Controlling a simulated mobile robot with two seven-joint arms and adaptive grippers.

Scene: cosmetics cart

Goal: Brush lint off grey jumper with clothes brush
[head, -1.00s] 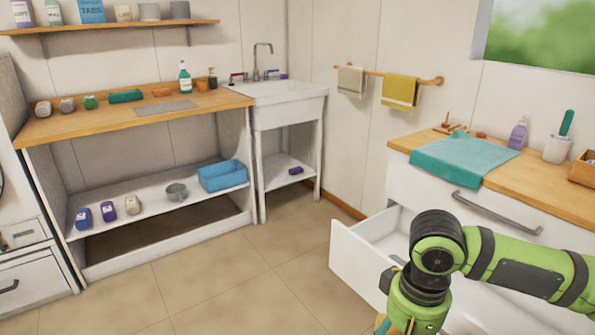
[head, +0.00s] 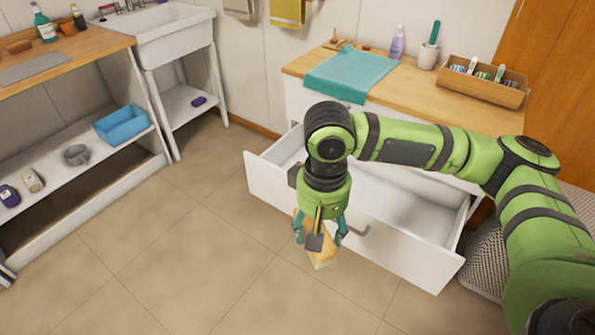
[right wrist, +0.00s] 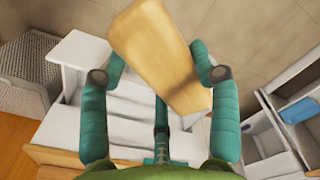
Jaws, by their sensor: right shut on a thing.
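My right gripper (head: 320,239) is shut on a pale wooden block-shaped thing (head: 322,254), which looks like the back of the clothes brush. It hangs tilted between the fingers, in front of the open drawer and above the floor. In the right wrist view, the same wooden piece (right wrist: 160,50) lies slanted between the two teal fingers; its bristles are hidden. I cannot make out a grey jumper in either view. My left gripper is not in view.
An open white drawer (head: 400,245) juts out below the wooden counter (head: 440,115) and looks empty where visible. A teal cloth (head: 350,73) lies on the counter near a wooden organiser (head: 482,85). A woven grey basket (head: 480,255) stands at right. The floor at left is clear.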

